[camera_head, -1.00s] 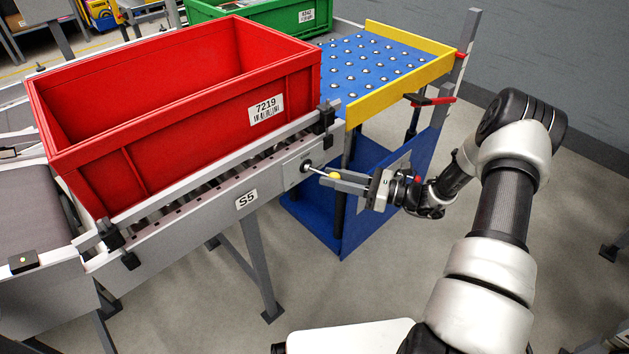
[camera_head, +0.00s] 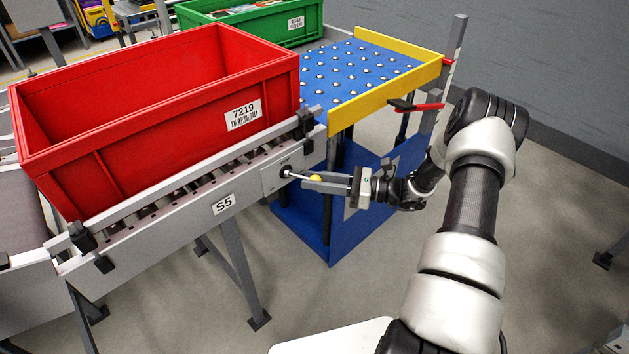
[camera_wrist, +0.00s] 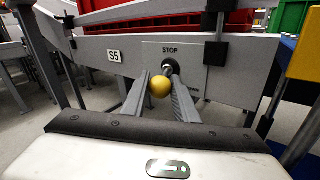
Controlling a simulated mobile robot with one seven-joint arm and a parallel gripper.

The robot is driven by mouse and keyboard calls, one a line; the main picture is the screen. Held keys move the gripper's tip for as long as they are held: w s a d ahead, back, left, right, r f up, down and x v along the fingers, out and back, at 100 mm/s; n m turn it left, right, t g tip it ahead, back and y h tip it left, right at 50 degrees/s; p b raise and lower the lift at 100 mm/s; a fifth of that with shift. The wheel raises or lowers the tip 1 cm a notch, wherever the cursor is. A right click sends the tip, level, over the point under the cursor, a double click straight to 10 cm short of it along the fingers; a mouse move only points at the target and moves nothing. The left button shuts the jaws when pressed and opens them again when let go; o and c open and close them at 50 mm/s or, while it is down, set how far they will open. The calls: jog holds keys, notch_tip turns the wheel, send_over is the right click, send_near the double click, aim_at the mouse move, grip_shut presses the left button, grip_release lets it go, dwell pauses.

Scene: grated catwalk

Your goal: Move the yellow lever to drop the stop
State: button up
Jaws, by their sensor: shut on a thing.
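The lever is a thin metal rod with a yellow ball knob (camera_head: 316,178), sticking out from a pivot on a grey plate (camera_head: 272,179) on the conveyor's side. In the wrist view the yellow knob (camera_wrist: 160,87) sits between my two fingers, below the word STOP on the plate (camera_wrist: 172,50). My gripper (camera_head: 318,181) is shut on the knob, coming from the right. In the head view the rod points right and slightly down. I cannot make out the stop itself for certain.
A red crate (camera_head: 190,125) numbered 7219 stands on the S5 conveyor (camera_head: 165,225). A blue ball table (camera_head: 365,70) with yellow edges adjoins its far end, with a green crate (camera_head: 285,28) behind. A blue panel (camera_head: 350,225) stands close behind my gripper. The floor in front is open.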

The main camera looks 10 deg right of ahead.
jog(key=o, duration=1)
jog(key=shift+d, duration=0.1)
jog(key=p+v, duration=0.1)
jog(key=v, duration=1.6)
jog(key=shift+s+p, duration=0.15)
jog(key=shift+p, duration=0.2)
